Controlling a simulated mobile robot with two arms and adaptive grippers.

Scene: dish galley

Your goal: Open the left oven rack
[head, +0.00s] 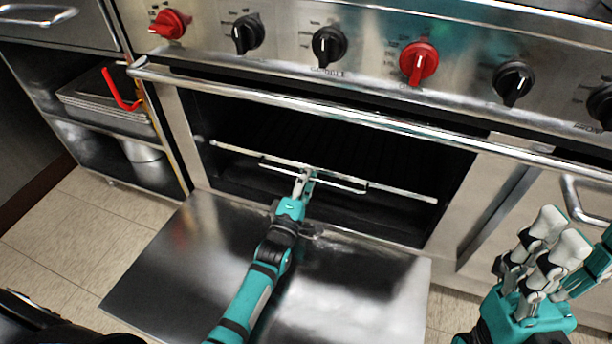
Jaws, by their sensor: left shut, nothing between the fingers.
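The left oven stands with its door (180,275) folded down flat, and its dark inside shows. The oven rack (400,190) shows as a bright front bar across the opening, with a smaller handle-like bar at its middle. My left gripper (306,177) reaches over the lowered door to this middle part of the rack. Its fingers are shut with nothing between them, at or very close to the bar; whether they touch it I cannot tell. My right gripper (548,240) is at the lower right, away from the rack, with its fingers pointing up and apart.
A long steel rail (330,108) runs across the oven front below red and black knobs (329,46). Shelves at the left hold metal trays (105,105) and a pot (140,152). A second door handle (580,205) is at the right. Tiled floor (60,235) is clear at the left.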

